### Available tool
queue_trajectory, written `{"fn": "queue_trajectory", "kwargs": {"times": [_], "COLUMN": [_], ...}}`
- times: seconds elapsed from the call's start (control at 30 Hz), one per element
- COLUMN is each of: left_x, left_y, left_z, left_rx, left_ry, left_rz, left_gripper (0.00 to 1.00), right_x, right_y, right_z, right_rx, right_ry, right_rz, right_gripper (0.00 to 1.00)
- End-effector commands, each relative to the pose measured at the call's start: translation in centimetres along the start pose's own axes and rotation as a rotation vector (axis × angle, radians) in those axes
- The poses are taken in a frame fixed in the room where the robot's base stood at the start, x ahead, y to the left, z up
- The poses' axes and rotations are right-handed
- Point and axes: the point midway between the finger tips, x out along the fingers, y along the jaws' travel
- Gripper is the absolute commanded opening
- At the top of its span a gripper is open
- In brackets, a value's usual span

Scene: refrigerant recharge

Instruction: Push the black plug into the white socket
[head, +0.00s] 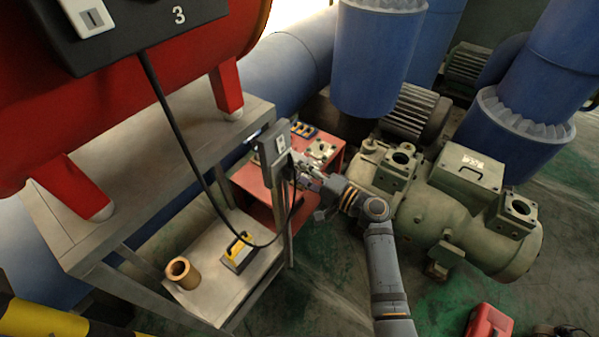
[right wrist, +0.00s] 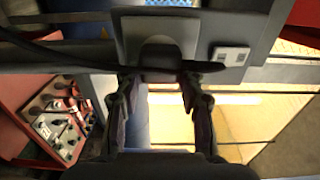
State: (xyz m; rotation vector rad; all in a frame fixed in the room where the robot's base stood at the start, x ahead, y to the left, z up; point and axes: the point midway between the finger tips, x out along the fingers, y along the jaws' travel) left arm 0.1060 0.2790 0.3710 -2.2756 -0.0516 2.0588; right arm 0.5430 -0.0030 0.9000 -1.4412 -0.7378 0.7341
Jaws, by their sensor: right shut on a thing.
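My right gripper (head: 301,168) is at the face of a grey box (head: 268,152) fixed to the bench's corner post. In the right wrist view its two fingers (right wrist: 160,88) are shut on the dark plug (right wrist: 160,72). The plug lies in front of a pale socket plate (right wrist: 129,36) and overlaps it; I cannot tell whether it touches or how deep it sits. The plug's front and the socket opening are hidden. In the head view the gripper mostly covers the plug. My left gripper is not in view.
A black cable (head: 186,146) hangs from the box marked 3 (head: 150,25) and loops up to my right gripper. A small white switch (right wrist: 231,56) is beside the plate. A red tool cart (head: 255,180) stands behind. A yellow-black device (head: 238,252) and brass cylinder (head: 182,272) sit on the lower shelf.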

Motion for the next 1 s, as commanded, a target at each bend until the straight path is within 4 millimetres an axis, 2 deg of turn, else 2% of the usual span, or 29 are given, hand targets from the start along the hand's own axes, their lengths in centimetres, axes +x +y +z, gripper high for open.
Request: {"fn": "queue_trajectory", "kwargs": {"times": [0.27, 0.3, 0.47, 0.8, 0.87, 1.0], "left_x": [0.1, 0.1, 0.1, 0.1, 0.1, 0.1], "left_y": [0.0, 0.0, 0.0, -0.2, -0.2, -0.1], "left_z": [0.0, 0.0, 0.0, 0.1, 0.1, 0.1], "left_rx": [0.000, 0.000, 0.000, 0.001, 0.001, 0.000], "left_ry": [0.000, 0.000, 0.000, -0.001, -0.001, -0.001], "left_rz": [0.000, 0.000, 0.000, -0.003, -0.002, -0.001], "left_gripper": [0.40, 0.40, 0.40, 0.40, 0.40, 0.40], "right_x": [0.6, 0.6, 0.6, 0.3, -0.2, -2.8], "right_y": [0.0, 0.0, 0.0, 0.1, 0.1, 0.2], "right_z": [0.0, 0.0, 0.0, 0.0, -0.1, 0.0], "right_rx": [0.000, 0.000, 0.000, 0.000, -0.001, -0.002], "right_ry": [0.000, 0.000, 0.000, 0.001, 0.001, 0.000], "right_rz": [-0.001, 0.000, 0.000, 0.002, 0.003, 0.006], "right_gripper": [0.11, 0.43, 0.65, 0.65, 0.65, 0.65]}}
